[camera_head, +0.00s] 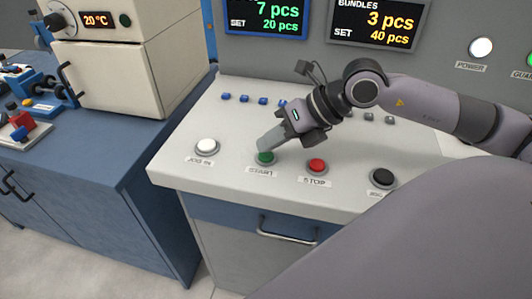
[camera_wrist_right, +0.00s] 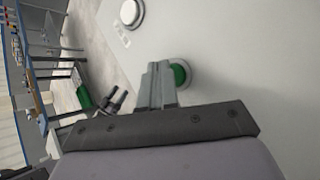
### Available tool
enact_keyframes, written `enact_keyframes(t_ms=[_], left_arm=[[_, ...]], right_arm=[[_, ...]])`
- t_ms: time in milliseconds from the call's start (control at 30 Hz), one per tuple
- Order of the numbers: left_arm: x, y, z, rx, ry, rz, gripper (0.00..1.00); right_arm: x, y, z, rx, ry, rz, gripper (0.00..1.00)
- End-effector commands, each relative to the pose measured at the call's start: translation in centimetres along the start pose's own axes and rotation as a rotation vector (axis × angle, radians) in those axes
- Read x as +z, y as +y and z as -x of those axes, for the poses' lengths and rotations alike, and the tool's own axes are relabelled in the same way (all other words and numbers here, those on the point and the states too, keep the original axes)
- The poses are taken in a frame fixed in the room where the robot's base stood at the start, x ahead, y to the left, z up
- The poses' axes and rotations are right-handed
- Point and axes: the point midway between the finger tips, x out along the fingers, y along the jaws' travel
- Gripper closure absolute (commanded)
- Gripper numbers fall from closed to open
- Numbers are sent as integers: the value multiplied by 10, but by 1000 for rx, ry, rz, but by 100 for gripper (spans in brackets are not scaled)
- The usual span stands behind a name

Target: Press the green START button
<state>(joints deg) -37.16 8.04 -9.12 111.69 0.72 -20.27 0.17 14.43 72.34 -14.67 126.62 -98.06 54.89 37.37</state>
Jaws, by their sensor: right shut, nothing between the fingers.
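The green button (camera_head: 265,158) sits near the front of the light grey console top, between a white button and a red one, with a label in front of it. My right gripper (camera_head: 264,147) is shut and empty. Its fingertips are right at the green button in the head view and partly cover it. In the right wrist view the closed fingers (camera_wrist_right: 157,72) overlap the left part of the green button (camera_wrist_right: 179,75). I cannot tell whether the tips touch it or the button is pushed in. My left gripper is not in view.
A white button (camera_head: 206,147) is to the left; a red button (camera_head: 317,167) and a black button (camera_head: 383,178) are to the right. Small blue buttons (camera_head: 244,99) line the back. Two displays (camera_head: 376,22) stand behind. A beige oven (camera_head: 117,75) stands on the blue cabinet at left.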

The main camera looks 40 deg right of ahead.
Motion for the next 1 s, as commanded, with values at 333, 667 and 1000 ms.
enact_keyframes(t_ms=[333, 667, 1000], left_arm=[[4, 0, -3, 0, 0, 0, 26], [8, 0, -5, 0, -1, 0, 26], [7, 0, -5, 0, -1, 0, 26]], right_arm=[[-2, -2, -3, 0, 0, 0, 100], [-4, -4, -5, 0, 1, 0, 100], [-4, -4, -5, -1, 2, -1, 100]])
